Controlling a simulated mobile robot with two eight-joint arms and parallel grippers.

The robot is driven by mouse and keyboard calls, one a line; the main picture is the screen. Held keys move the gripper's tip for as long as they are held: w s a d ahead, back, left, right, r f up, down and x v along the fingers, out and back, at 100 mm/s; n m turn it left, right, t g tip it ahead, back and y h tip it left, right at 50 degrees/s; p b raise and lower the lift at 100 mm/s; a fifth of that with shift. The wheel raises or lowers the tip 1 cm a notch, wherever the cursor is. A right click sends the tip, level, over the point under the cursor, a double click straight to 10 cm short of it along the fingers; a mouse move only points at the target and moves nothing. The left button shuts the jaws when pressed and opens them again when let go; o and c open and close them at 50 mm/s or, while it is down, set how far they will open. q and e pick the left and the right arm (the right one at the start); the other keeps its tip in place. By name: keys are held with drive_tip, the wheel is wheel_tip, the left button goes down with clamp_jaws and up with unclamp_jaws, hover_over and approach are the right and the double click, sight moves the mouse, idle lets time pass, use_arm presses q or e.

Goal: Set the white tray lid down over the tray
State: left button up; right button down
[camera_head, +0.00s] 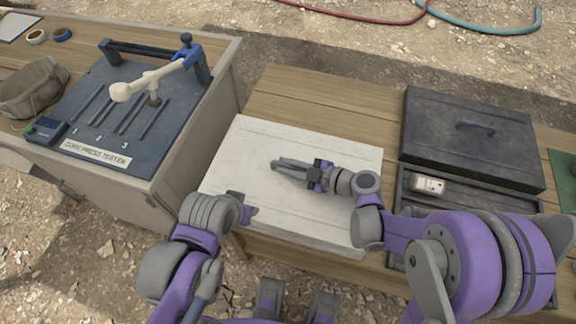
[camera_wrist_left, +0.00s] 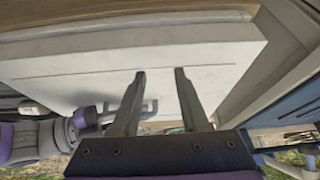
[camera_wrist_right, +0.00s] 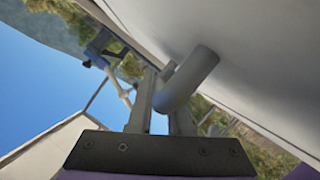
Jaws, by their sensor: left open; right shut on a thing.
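The white tray lid (camera_head: 235,175) is a broad flat slab at the middle of the head view, above the wooden table's near part. My right gripper (camera_head: 276,165) lies over its top and is shut on the lid's grey handle (camera_wrist_right: 187,80). The handle also shows in the left wrist view (camera_wrist_left: 150,108). My left gripper (camera_head: 248,206) is open and empty near the lid's lower left edge. The lid (camera_wrist_left: 200,62) fills much of the left wrist view beyond the open fingers.
A blue core press tester (camera_head: 130,105) stands on a bench at left, beside a cloth bag (camera_head: 33,88). A dark lidded case (camera_head: 470,125) is at right, with a dark tray (camera_head: 403,185) before it holding a small white device (camera_head: 428,184). Bare table (camera_head: 320,95) shows behind the lid.

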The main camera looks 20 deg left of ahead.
drive_tip(key=shift+w+f+b, duration=0.1)
drive_tip(key=shift+f+b, duration=0.3)
drive_tip(key=c, duration=0.8)
unclamp_jaws()
drive_tip(key=shift+c, duration=0.2)
